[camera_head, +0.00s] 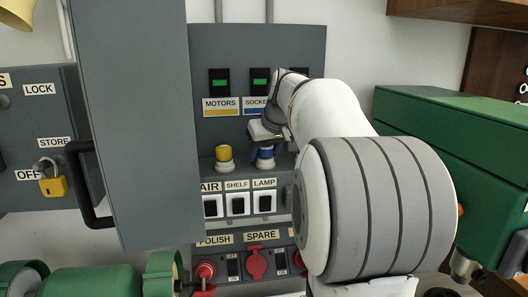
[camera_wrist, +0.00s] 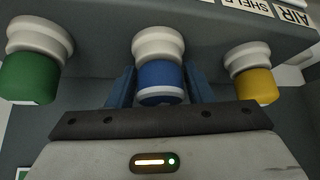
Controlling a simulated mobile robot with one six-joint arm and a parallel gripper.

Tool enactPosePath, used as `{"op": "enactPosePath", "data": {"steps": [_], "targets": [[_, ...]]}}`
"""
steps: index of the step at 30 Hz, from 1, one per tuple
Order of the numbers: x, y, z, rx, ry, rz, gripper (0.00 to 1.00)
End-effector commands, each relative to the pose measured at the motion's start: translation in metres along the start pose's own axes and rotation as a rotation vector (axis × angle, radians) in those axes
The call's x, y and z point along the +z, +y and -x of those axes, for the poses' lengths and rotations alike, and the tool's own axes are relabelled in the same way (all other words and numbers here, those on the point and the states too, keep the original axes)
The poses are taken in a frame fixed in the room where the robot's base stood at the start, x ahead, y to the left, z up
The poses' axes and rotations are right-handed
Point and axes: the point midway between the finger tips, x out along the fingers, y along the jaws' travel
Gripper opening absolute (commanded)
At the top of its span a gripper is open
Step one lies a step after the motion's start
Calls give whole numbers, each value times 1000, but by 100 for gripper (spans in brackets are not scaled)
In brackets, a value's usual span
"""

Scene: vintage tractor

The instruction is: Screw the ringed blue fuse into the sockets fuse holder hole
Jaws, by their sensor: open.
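The blue fuse (camera_wrist: 160,78) has a pale ring around it and stands in a white round holder (camera_wrist: 158,43) in the wrist view. In the head view the blue fuse (camera_head: 264,153) is below the partly covered SOCKETS label (camera_head: 255,102), just under my gripper. My gripper (camera_wrist: 158,74) is open, with one blue finger on each side of the blue fuse. A small gap seems to show at the fingers; contact is unclear. The fuse's lower end inside the holder is hidden.
A yellow fuse (camera_head: 223,153) stands to the left under MOTORS. A green fuse (camera_wrist: 30,78) stands on the other side in the wrist view. Switches (camera_head: 238,204) are below. An open grey door (camera_head: 135,120) is at left, a green box (camera_head: 450,140) at right.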

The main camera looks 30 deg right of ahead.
Motion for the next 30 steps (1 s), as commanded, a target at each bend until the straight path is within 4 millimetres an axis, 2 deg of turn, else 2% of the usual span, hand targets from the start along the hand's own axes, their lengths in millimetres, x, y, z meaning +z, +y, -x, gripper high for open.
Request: {"op": "enactPosePath", "data": {"steps": [8,16,25,30], "targets": [[0,0,0,-7,0,12,46],[0,-1,0,-82,1,126,46],[0,-2,0,-94,0,147,46],[0,-2,0,-153,0,237,46]]}}
